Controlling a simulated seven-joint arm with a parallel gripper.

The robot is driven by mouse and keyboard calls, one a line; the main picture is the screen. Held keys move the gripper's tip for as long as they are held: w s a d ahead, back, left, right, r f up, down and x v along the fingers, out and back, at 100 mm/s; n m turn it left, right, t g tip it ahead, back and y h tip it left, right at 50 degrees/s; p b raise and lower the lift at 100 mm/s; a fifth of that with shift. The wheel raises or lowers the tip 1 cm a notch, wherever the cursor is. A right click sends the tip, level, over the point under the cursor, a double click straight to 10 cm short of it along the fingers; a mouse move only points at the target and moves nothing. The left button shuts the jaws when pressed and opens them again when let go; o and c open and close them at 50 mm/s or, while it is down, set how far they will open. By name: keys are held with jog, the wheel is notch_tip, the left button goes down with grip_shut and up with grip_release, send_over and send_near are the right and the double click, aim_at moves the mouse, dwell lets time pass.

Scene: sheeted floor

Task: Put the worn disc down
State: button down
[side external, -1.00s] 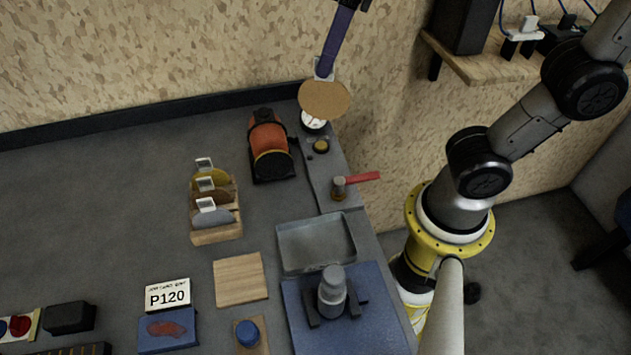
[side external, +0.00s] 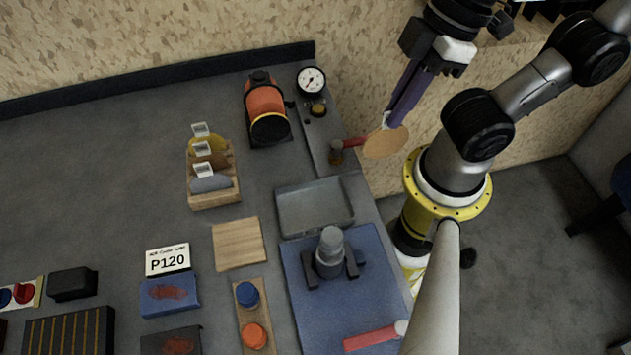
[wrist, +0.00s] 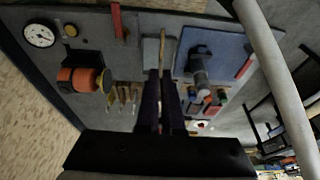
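The worn disc (side external: 386,143) is a round tan disc held by a tab at its rim in my gripper (side external: 388,122). It hangs in the air, tilted, over the right edge of the bench near a red lever. My gripper's long purple fingers are closed on the tab. In the wrist view the fingers (wrist: 160,105) lie close together, and the disc (wrist: 159,48) appears as a thin, nearly edge-on tan strip beyond their tips. An empty grey tray (side external: 290,221) and a bare square wooden board (side external: 231,246) lie on the bench to the lower left.
A wooden rack (side external: 217,201) holds several tabbed discs. An orange machine (side external: 265,103), a gauge (side external: 311,80) and the red-handled lever (side external: 352,142) stand at the back. A blue mat (side external: 300,255) bears a grey tool. A P120 card (side external: 168,260) stands at left.

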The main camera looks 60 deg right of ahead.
jog(key=w+a+f, duration=0.7)
jog(key=w+f, duration=0.1)
jog(key=f, duration=0.3)
jog(key=shift+a+f, duration=0.35)
jog(key=shift+f, duration=0.15)
jog(key=c, duration=1.1)
grip_release()
jog(key=shift+o, duration=0.2)
